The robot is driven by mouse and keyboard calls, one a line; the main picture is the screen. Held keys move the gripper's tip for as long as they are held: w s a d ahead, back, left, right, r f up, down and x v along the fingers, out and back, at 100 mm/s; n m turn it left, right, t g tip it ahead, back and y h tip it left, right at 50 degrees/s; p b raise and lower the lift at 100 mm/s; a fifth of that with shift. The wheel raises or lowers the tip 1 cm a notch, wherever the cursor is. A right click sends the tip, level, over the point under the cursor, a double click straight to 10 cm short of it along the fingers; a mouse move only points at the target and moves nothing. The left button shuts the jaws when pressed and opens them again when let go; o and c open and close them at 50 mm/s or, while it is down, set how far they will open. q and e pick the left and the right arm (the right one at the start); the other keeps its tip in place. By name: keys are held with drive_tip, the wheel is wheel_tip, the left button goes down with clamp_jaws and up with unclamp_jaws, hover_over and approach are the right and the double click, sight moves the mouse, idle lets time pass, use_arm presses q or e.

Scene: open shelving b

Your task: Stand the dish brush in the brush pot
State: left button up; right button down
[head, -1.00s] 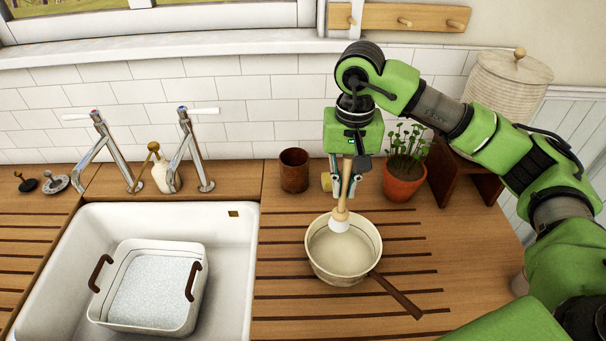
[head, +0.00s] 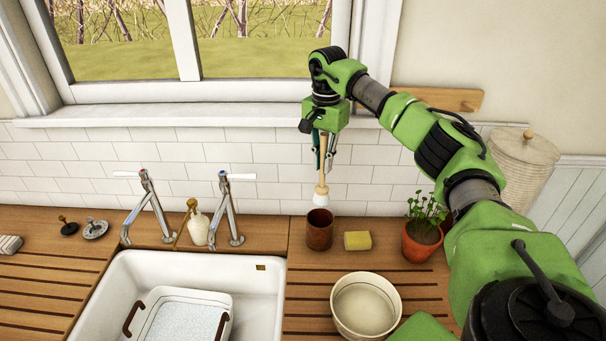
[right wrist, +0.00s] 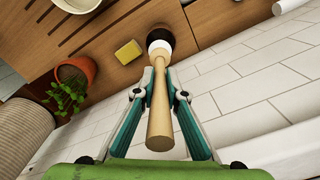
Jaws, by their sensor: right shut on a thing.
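My right gripper (head: 325,163) is shut on the wooden handle of the dish brush (head: 323,180). The brush hangs nearly upright with its white head down. The brush pot (head: 319,232) is a brown cylinder on the counter by the tiled wall. In the head view the brush head appears just above the pot's rim, apart from it or barely over it; the exact gap is hard to tell. In the right wrist view the gripper fingers (right wrist: 161,94) flank the brush handle (right wrist: 160,112), and the brush head covers part of the pot's dark mouth (right wrist: 159,35). My left gripper is out of view.
A yellow sponge (head: 357,241) lies just right of the pot. A potted plant (head: 424,232) stands farther right. A cream pan (head: 366,305) is in front. A tap (head: 228,208) and soap bottle (head: 198,228) stand left, behind the white sink (head: 262,300).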

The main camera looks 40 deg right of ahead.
sight(323, 178)
drive_tip(key=shift+w+d, duration=0.1)
drive_tip(key=shift+w, duration=0.1)
drive_tip(key=shift+s+d+f, duration=0.1)
drive_tip(key=shift+f, duration=2.85)
drive_tip(key=shift+f+b, duration=2.35)
drive_tip(key=shift+f, duration=1.6)
drive_tip(key=c, duration=2)
unclamp_jaws()
